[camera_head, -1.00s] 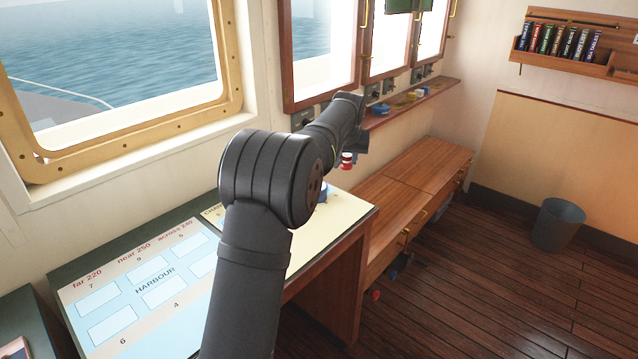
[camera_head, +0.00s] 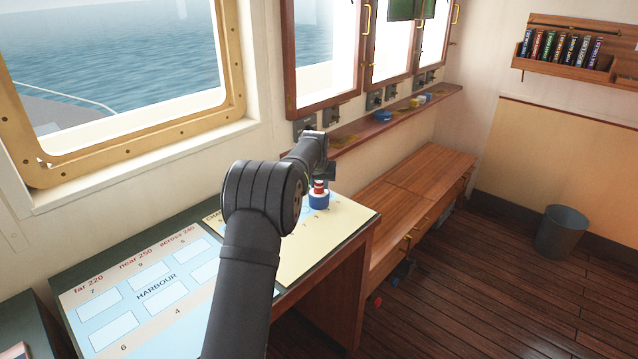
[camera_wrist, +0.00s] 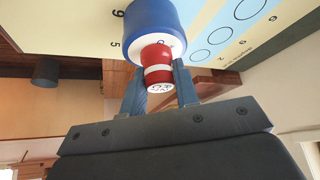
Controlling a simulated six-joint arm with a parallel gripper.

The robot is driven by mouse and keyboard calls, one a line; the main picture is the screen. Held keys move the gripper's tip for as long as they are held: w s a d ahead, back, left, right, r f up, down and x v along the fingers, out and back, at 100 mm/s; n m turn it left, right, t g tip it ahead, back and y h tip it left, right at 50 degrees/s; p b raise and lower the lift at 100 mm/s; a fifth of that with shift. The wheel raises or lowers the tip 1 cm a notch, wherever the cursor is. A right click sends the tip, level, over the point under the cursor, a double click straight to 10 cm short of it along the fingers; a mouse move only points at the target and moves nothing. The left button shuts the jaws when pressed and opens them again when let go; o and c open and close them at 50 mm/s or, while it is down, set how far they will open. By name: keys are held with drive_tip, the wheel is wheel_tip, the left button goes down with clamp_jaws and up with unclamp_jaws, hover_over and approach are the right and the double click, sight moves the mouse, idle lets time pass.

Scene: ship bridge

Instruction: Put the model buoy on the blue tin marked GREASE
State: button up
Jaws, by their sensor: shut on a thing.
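The model buoy (camera_head: 319,186), red with a white band, is between the fingers of my gripper (camera_head: 320,176). The wrist view shows the buoy (camera_wrist: 156,66) upright, with a marked white end toward the camera, and both fingers (camera_wrist: 160,88) shut on it. A blue tin (camera_head: 319,201) stands on the chart table directly below the buoy. In the wrist view the tin (camera_wrist: 150,18) has a pale top, and the buoy's far end overlaps that top. I cannot tell whether they touch. No GREASE lettering can be read on the tin.
The chart table (camera_head: 290,262) has printed charts and is clear around the tin. A ledge (camera_head: 350,136) under the windows holds another blue round thing (camera_head: 382,116) and a yellow one (camera_head: 414,102). A wooden bench (camera_head: 425,175) stands to the right, with a bin (camera_head: 562,232) beyond.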

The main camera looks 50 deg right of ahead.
drive_tip(key=shift+f, duration=0.15)
drive_tip(key=o, duration=0.9)
drive_tip(key=shift+o, duration=0.2)
drive_tip(key=shift+r, duration=0.3)
drive_tip(key=v, duration=1.2)
drive_tip(key=shift+f, duration=0.1)
